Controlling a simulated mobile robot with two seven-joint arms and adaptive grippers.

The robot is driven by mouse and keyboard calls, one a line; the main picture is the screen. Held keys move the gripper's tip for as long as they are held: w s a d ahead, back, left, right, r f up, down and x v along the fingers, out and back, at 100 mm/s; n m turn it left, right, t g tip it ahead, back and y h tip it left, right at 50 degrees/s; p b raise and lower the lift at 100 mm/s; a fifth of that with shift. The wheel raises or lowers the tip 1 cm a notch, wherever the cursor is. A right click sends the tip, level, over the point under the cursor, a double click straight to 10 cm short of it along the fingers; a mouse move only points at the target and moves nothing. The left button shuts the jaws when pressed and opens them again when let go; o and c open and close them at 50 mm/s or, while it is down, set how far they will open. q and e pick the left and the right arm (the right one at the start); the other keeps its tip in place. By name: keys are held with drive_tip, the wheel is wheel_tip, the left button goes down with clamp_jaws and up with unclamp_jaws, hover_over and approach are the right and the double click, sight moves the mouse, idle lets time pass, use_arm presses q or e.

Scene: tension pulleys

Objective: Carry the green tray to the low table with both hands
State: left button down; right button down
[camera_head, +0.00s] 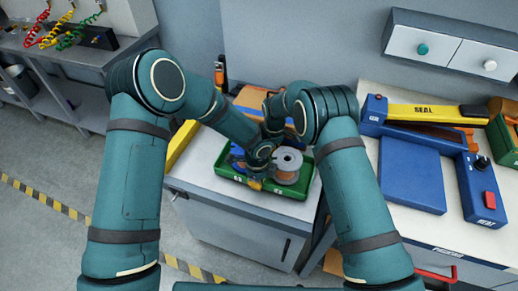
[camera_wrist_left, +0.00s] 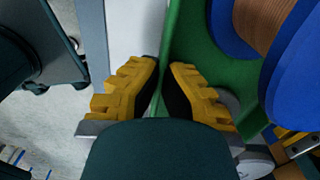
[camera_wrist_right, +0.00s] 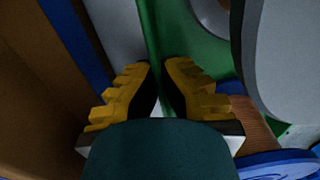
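The green tray (camera_head: 294,190) is over the top of a pale cabinet (camera_head: 207,164); I cannot tell whether it touches it. It holds a blue spool with brown winding (camera_wrist_left: 262,22) and a grey spool (camera_head: 287,162). My left gripper (camera_wrist_left: 161,75) is shut on the tray's front wall (camera_wrist_left: 181,40), with the spools on its inner side. My right gripper (camera_wrist_right: 160,75) is shut on the back wall (camera_wrist_right: 153,30), largely hidden by my left forearm in the head view. I cannot tell for certain which surface is the low table.
A white workbench (camera_head: 392,95) on the right carries a blue fixture (camera_head: 411,175) and a yellow bar (camera_head: 425,111). Brown and blue items stand behind the tray. A grey bench (camera_head: 70,50) is at far left; open floor (camera_head: 45,225) lies front left.

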use_arm(q)
drive_tip(key=shift+f+b, duration=0.5)
drive_tip(key=shift+f, duration=0.05)
use_arm(e)
drive_tip(key=shift+f, duration=0.5)
use_arm(q)
drive_tip(key=c, duration=1.1)
unclamp_jaws()
drive_tip(key=shift+r, duration=0.15)
drive_tip(key=shift+c, duration=0.2)
use_arm(e)
drive_tip(key=c, duration=1.1)
unclamp_jaws()
drive_tip(key=shift+r, duration=0.1)
drive_tip(key=shift+c, duration=0.2)
use_arm(q)
wheel_tip(320, 180, up, 12)
use_arm(e)
wheel_tip(320, 180, up, 12)
